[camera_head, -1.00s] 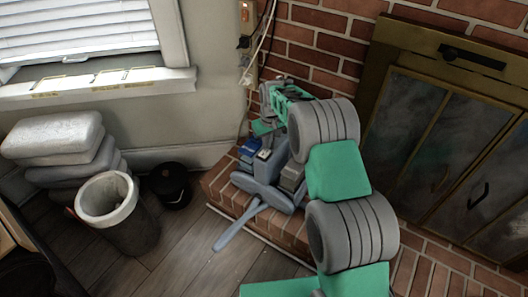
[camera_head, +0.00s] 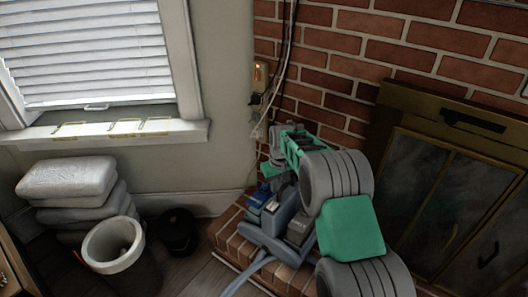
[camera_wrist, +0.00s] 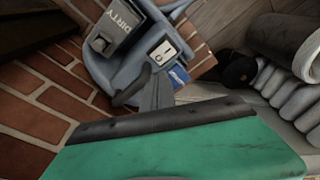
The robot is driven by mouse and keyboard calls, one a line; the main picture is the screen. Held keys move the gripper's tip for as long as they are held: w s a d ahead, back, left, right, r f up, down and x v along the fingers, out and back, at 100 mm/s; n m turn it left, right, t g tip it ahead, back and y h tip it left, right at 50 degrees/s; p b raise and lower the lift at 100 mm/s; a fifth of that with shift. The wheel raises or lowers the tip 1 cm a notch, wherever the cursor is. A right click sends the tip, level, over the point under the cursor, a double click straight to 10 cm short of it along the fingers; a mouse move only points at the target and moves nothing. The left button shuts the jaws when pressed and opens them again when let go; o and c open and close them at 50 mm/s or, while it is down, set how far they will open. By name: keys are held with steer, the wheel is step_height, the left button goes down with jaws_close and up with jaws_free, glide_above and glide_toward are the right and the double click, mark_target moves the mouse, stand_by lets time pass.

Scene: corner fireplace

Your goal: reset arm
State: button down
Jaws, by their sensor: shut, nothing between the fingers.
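In the head view my arm reaches from the lower right over the brick hearth, its far green part (camera_head: 295,148) near the wall corner. In the wrist view my gripper (camera_wrist: 157,82) shows as narrow grey fingers beyond the dark bar and green body at the bottom. The fingers are together with nothing seen between them.
The brick hearth (camera_head: 232,238) and brass-framed fireplace doors (camera_head: 425,200) are close to my arm. A grey bin (camera_head: 118,254), stacked pale bags (camera_head: 68,178) and a black round container (camera_head: 177,232) stand at left below the window. Cables (camera_head: 284,70) hang in the corner.

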steer(key=s+d+r+m+p, duration=0.1)
steer(key=s+r+p, duration=0.25)
steer(key=r, duration=0.45)
steer(key=s+d+r+t+p, duration=0.1)
steer(key=s+r+p, duration=0.1)
steer(key=s+r, duration=0.35)
steer(key=s+d+r+m+p, duration=0.1)
steer(key=s+r+p, duration=0.15)
steer(key=r, duration=0.65)
steer(key=s+d+r+m+p, duration=0.1)
steer(key=s+r+p, duration=0.4)
steer(key=s, duration=0.5)
steer(key=s+d+r+m+p, duration=0.1)
steer(key=s+r+p, duration=0.4)
steer(key=s, duration=0.6)
steer(key=shift+s+d+r+t+h, duration=0.3)
steer(key=shift+d+r+t, duration=0.15)
steer(key=shift+r, duration=0.3)
